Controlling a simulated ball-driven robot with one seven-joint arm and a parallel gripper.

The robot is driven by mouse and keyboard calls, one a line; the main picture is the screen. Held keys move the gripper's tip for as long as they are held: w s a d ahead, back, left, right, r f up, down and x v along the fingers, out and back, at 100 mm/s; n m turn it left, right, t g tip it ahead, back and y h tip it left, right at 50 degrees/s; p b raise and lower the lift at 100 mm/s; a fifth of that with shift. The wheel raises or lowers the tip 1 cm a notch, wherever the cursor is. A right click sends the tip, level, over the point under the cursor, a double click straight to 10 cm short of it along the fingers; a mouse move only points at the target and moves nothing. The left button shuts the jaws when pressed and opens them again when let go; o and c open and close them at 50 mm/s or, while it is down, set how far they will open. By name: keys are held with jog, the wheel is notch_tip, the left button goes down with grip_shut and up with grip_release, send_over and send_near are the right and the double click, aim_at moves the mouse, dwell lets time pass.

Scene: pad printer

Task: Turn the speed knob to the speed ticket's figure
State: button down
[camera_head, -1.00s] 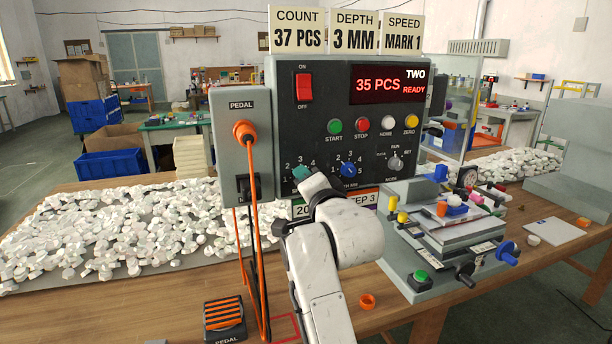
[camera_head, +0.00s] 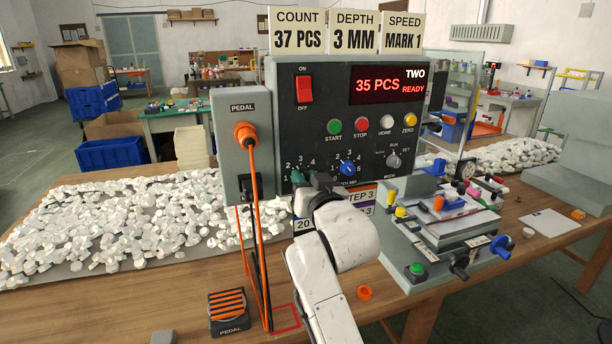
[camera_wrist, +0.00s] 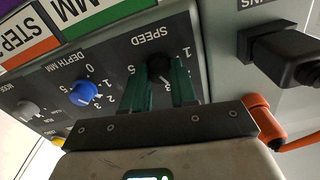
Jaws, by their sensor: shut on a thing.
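The speed ticket (camera_head: 403,32) on top of the control box reads MARK 1. In the wrist view, the black speed knob (camera_wrist: 159,67) sits on the upside-down panel, under the word SPEED. My gripper (camera_wrist: 167,75) is shut on it, with one green finger on each side. The pointer is too hidden to read; figures 1, 3 and 5 show around it. In the head view, my gripper (camera_head: 308,181) is at the lower left of the panel and covers the knob and part of its dial.
The blue depth knob (camera_head: 347,169) is close to the right of my gripper, with the mode knob (camera_head: 394,160) beyond it. The grey pedal box (camera_head: 242,150) and its orange cable (camera_head: 256,190) stand close on the left. The display (camera_head: 388,85) reads 35 PCS, TWO, READY.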

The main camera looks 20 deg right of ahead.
jog(key=shift+f+n+p, duration=0.15)
jog(key=shift+n+p, duration=2.85)
jog(key=shift+n, duration=4.4)
jog(key=c, duration=0.9)
grip_release()
jog(key=s, duration=1)
jog(key=shift+s+b, duration=0.4)
